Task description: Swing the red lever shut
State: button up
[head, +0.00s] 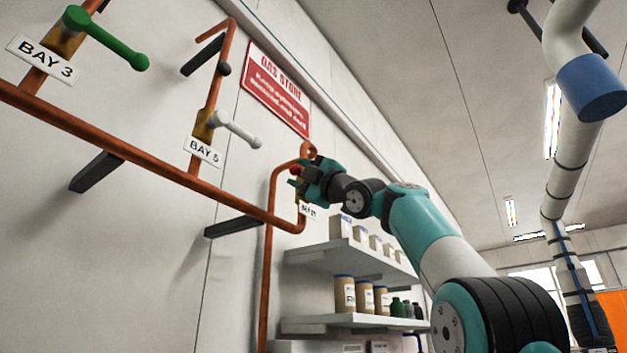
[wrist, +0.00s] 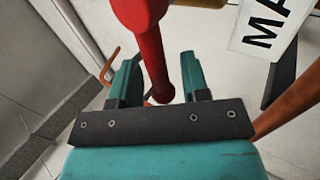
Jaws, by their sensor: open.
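The red lever (wrist: 150,52) runs down from the top of the wrist view to a rounded end. That end lies between the two teal fingers of my gripper (wrist: 160,76), with a gap on at least the right side. My gripper is open. In the head view, my gripper (head: 297,178) is at the far pipe riser beside the wall. Only a small bit of red (head: 296,170) shows there; the rest of the lever is hidden by the gripper.
A green lever (head: 117,45) at Bay 3 and a white lever (head: 240,131) at Bay 5 stick out from the copper pipework (head: 130,152). Black brackets (head: 232,227) jut from the wall. Shelves with jars (head: 345,294) stand below my arm. A white label (wrist: 266,32) is near the red lever.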

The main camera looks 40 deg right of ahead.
jog(key=b+v, duration=1)
jog(key=v, duration=0.7)
jog(key=shift+s+d, duration=0.1)
